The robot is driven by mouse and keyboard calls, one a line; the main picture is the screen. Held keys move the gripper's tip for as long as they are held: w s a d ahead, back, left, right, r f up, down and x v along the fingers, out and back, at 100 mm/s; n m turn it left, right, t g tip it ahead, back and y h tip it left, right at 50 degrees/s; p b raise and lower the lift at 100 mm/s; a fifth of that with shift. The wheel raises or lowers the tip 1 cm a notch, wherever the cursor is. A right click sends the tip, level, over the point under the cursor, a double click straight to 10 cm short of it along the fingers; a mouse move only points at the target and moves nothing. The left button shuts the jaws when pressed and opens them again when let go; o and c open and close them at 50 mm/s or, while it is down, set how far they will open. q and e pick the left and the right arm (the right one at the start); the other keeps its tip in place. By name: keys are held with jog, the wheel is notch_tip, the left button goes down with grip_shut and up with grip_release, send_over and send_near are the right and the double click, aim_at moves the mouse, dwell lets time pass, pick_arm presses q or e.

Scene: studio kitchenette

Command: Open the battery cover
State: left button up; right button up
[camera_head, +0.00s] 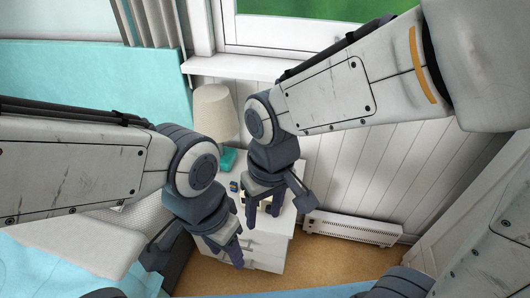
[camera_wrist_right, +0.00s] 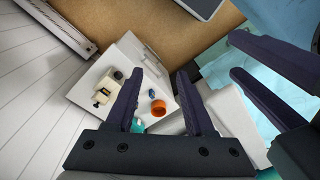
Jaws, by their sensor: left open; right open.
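A small cream device (camera_wrist_right: 105,90) with dark parts lies on the white bedside cabinet (camera_wrist_right: 83,88), left of my right gripper's fingers in the right wrist view. I cannot make out a battery cover on it. My right gripper (camera_head: 264,207) is open and empty above the cabinet top, and its spread fingers also show in the right wrist view (camera_wrist_right: 160,74). They hide part of the cabinet top in the head view. My left gripper (camera_head: 224,252) is open and empty in front of the cabinet, lower left of the right one.
An orange round item (camera_wrist_right: 158,108) and a small blue item (camera_wrist_right: 152,92) are on the cabinet. A lamp with a beige shade (camera_head: 213,112) and teal base (camera_head: 228,158) stands at its back. A white heater (camera_head: 352,228) runs along the wall to the right. A bed lies left.

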jog(key=w+d+f+m+p, duration=0.2)
jog(key=w+m+p, duration=0.5)
jog(key=w, duration=1.6)
jog(key=w+d+f+m+p, duration=0.2)
jog(key=w+d+f+p, duration=0.2)
jog(key=w+f, duration=0.3)
jog(key=shift+h, duration=0.4)
notch_tip(320, 180, down, 10)
jog(key=shift+d+f+p, duration=0.15)
jog(key=shift+f+p, duration=0.05)
jog(key=shift+p, duration=0.45)
pick_arm(q)
notch_tip(320, 180, up, 14)
jog(key=shift+f, duration=0.1)
pick_arm(e)
grip_shut()
